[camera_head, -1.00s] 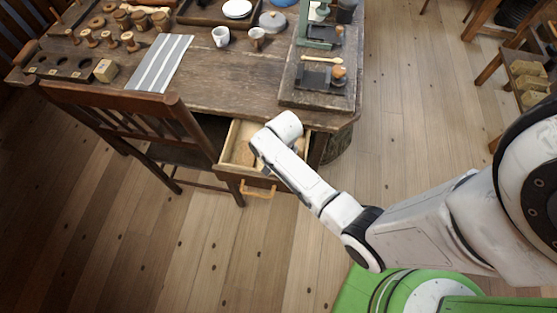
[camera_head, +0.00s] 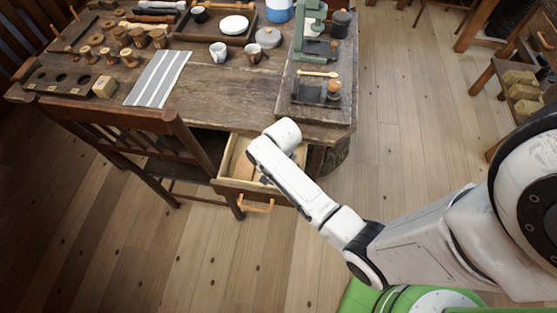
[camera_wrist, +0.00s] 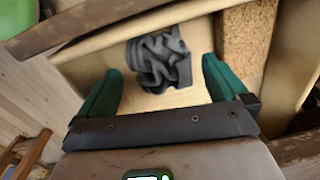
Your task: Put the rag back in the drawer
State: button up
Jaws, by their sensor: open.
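In the head view my arm hides the gripper and the rag.
A cork-like brown block (camera_wrist: 247,42) lies in the drawer right of the rag. A wooden chair (camera_head: 125,125) stands close left of the drawer. The table (camera_head: 225,95) holds a striped cloth (camera_head: 158,79), cups, spools and a green press.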

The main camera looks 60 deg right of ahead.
notch_tip(320, 180, up, 8)
jog(key=s+a+n, duration=0.2)
jog(key=s+a+r+n, duration=0.1)
jog(key=s+a+n, duration=0.1)
jog(key=s+a+r+n, duration=0.1)
jog(key=s+a+n, duration=0.1)
jog(key=shift+a+r+n+p, duration=0.2)
jog(key=shift+n+p, duration=0.1)
jog(key=shift+p, duration=0.05)
jog(key=s+a+r+n, duration=0.3)
jog(key=s+n, duration=0.3)
jog(key=n, duration=0.2)
jog(key=shift+s+r, duration=0.4)
jog(key=shift+r, duration=0.25)
jog(key=shift+s, duration=0.1)
